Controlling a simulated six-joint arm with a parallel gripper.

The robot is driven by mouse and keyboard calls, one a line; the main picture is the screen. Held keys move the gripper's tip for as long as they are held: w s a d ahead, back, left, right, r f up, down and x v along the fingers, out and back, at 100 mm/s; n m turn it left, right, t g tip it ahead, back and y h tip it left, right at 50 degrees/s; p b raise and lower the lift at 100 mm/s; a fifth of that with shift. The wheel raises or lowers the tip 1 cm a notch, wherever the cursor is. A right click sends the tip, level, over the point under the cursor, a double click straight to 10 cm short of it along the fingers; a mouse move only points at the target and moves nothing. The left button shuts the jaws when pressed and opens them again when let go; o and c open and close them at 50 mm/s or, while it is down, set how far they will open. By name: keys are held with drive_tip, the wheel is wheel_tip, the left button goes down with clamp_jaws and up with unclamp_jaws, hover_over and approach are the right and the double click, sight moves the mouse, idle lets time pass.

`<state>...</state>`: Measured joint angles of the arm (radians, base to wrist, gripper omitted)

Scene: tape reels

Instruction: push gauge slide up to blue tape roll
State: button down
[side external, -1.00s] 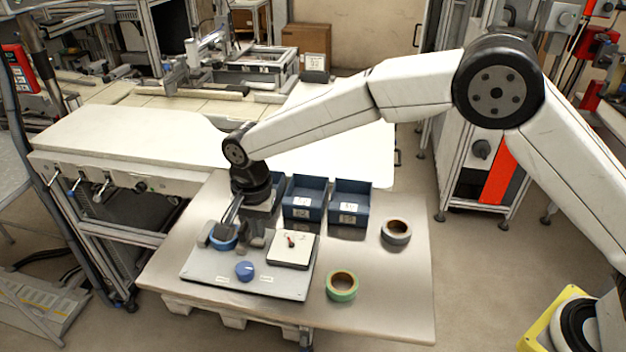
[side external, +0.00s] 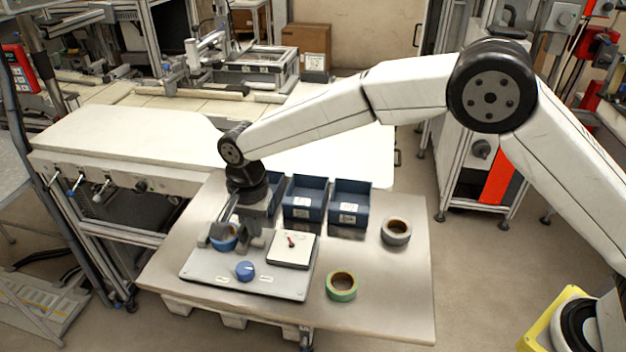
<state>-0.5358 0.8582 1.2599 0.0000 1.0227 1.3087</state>
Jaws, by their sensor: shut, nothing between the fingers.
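The blue tape roll (side external: 224,244) lies at the back left of a grey gauge board (side external: 215,272), partly hidden by grey parts. Grey blocks stand on both sides of the roll, one at its left (side external: 204,238) and one at its right (side external: 256,242). I cannot tell for certain which is the gauge slide, or whether it touches the roll. My gripper (side external: 228,220) is shut and empty, low over the back left of the board beside the roll. Its tips are hard to make out among the grey parts.
The board also carries a blue knob (side external: 245,271) and a white dial plate with a red pointer (side external: 292,249). A green tape roll (side external: 342,287) and a grey one (side external: 396,232) lie to the right. Blue bins (side external: 305,198) stand behind. The table's front right is clear.

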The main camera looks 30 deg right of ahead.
drive_tip(key=shift+w+a, duration=0.3)
drive_tip(key=shift+a, duration=0.05)
idle(0.6)
drive_tip(key=shift+s+d, duration=0.25)
drive_tip(key=shift+d, duration=0.05)
idle(0.4)
wheel_tip(320, 180, up, 7)
idle(0.9)
